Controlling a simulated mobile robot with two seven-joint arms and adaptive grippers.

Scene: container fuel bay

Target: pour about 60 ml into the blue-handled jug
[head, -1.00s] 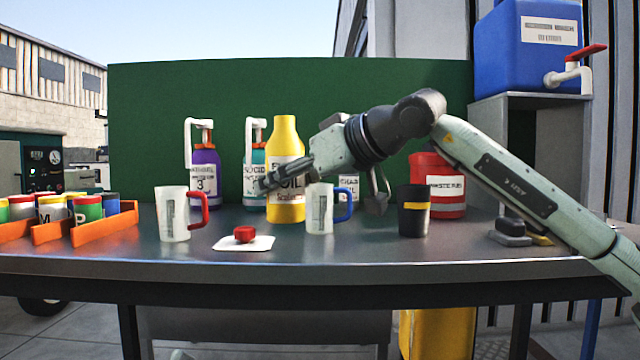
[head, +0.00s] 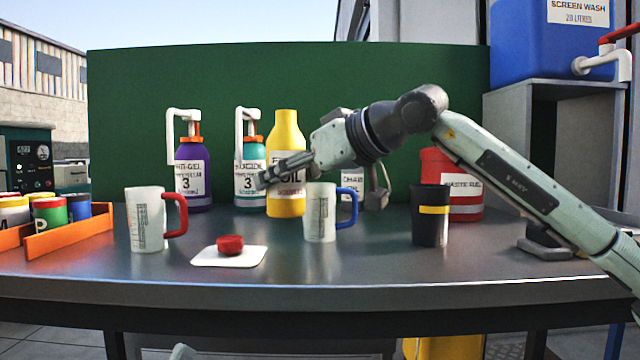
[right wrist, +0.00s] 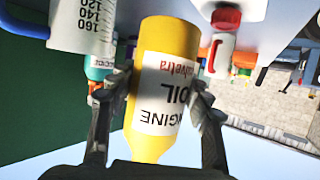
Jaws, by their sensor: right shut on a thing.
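The blue-handled jug (head: 319,212) is translucent white and stands upright at mid-table. It also shows at upper left in the right wrist view (right wrist: 82,25), with scale marks. My right gripper (head: 270,177) is shut around the yellow engine oil bottle (head: 286,145), behind and left of the jug. The right wrist view shows the bottle (right wrist: 165,60) between both fingers. The bottle is upright; I cannot tell whether its base touches the table.
A red-handled jug (head: 145,220), a white pad (head: 215,258) with a red cap (head: 230,244), and a black cup (head: 430,225) stand nearby. Purple (head: 194,175) and teal (head: 249,165) pump bottles and a red container (head: 436,165) stand behind. An orange tray (head: 70,233) is left.

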